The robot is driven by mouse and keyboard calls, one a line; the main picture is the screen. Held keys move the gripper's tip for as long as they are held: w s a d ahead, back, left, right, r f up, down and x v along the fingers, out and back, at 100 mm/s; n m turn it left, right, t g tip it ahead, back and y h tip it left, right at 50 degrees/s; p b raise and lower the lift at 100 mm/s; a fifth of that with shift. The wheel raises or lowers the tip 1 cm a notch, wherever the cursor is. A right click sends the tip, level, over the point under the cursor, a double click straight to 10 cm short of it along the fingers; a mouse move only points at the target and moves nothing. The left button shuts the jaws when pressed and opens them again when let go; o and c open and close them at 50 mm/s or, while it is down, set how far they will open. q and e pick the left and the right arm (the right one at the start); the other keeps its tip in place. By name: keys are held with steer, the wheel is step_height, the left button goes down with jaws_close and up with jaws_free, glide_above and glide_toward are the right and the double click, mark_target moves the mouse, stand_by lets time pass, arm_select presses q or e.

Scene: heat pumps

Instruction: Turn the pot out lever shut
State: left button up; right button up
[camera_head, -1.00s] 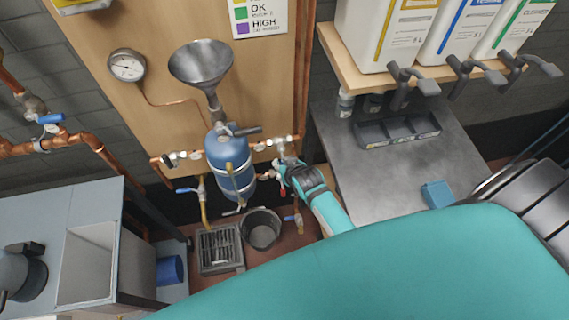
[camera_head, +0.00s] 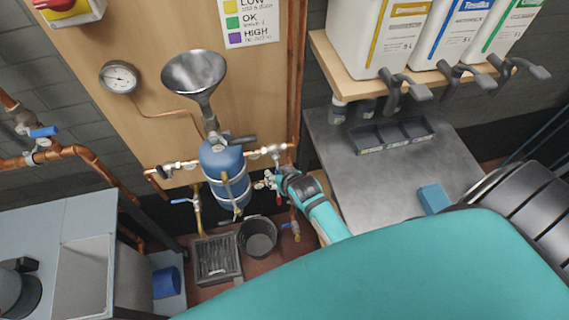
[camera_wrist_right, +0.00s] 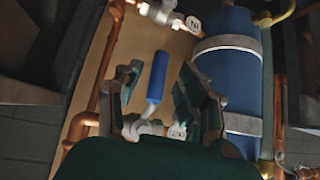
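The pot (camera_head: 222,168) is a blue cylinder with pale bands, mounted on the board under a funnel; it also shows at the right of the right wrist view (camera_wrist_right: 228,75). A blue lever (camera_wrist_right: 157,76) on a silver valve beside a tag reading OUT (camera_wrist_right: 178,131) stands lengthwise between my right gripper's fingers in that view. My right gripper (camera_wrist_right: 158,88) is open, one finger on each side of the lever, with gaps visible. In the head view my right gripper (camera_head: 271,181) is just right of the pot; the lever is hidden there. My left gripper is not in view.
Copper pipes surround the pot. A second valve with an IN tag (camera_wrist_right: 193,24) is at the top of the wrist view. A black bucket (camera_head: 257,237) and a floor drain grate (camera_head: 216,258) lie below. A grey bench (camera_head: 400,175) stands right of my arm.

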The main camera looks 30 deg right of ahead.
steer(key=v, duration=1)
steer(key=shift+s, duration=0.15)
steer(key=shift+a, duration=0.1)
steer(key=s+a+f+n+g+b, duration=0.15)
steer(key=s+f, duration=0.35)
steer(key=f, duration=0.7)
steer(key=s+a+f+g+b, duration=0.15)
steer(key=s+f, duration=0.35)
steer(key=f, duration=0.7)
steer(key=s+d+f+n+g+b, duration=0.1)
steer(key=s+d+f+g, duration=0.1)
steer(key=s+f, duration=0.6)
steer(key=s+d+f+g+b, duration=0.1)
steer(key=s+d+f+g, duration=0.1)
steer(key=s+f, duration=0.7)
steer(key=s+g, duration=0.1)
steer(key=s, duration=0.6)
steer(key=shift+d+f+n, duration=0.25)
steer(key=shift+n, duration=0.1)
